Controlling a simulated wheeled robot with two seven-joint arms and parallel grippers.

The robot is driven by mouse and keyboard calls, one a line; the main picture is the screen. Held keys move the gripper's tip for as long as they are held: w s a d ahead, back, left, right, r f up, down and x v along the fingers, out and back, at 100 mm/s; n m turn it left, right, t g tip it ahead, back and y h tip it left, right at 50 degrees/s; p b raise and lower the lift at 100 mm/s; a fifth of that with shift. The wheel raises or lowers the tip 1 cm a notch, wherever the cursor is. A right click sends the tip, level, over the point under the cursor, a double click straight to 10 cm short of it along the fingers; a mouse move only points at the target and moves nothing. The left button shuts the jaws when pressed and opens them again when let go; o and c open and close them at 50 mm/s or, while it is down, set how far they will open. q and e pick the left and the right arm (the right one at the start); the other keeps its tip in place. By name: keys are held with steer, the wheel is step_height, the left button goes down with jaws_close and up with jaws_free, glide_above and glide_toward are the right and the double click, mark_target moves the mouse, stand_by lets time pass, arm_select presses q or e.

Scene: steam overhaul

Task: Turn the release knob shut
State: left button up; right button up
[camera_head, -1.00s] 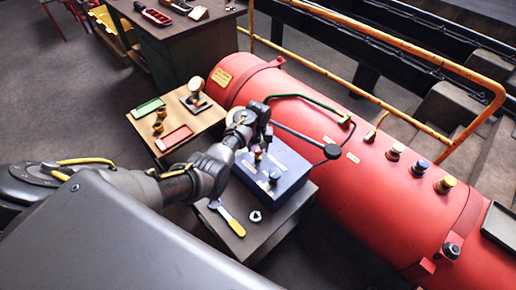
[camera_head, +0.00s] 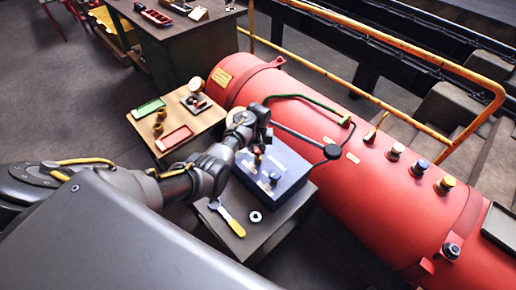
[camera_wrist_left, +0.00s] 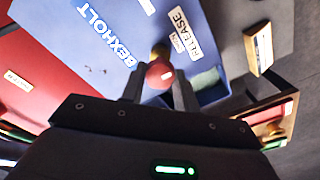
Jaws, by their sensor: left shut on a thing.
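The release knob (camera_wrist_left: 159,75) is a small red ball on a brass stem, on top of the blue box (camera_head: 290,168). A white RELEASE label (camera_wrist_left: 186,33) sits beside it in the left wrist view. My left gripper (camera_wrist_left: 158,92) is shut on the knob, with one dark finger on each side of the ball. In the head view my left gripper (camera_head: 258,147) reaches down onto the box top and partly hides the knob. My right gripper is not in view.
A red boiler (camera_head: 370,180) lies right behind the box, with a green-handled pipe above it. A yellow-handled spanner (camera_head: 232,221) and a metal ring (camera_head: 255,217) lie on the stand in front. A wooden table (camera_head: 205,121) with trays and a gauge is to the left.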

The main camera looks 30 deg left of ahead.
arm_select(q)
steer(key=shift+r+m+p, duration=0.1)
steer(key=shift+m+p, duration=0.4)
steer(key=shift+m, duration=0.3)
steer(key=m+p, duration=0.1)
steer(key=m, duration=0.1)
steer(key=shift+m, duration=0.4)
steer(key=m, duration=0.2)
steer(key=shift+m+p, duration=0.3)
steer(key=shift+p, duration=0.05)
steer(key=m, duration=0.2)
steer(key=shift+m, duration=0.4)
steer(key=m, duration=0.4)
steer(key=shift+m, duration=1.8)
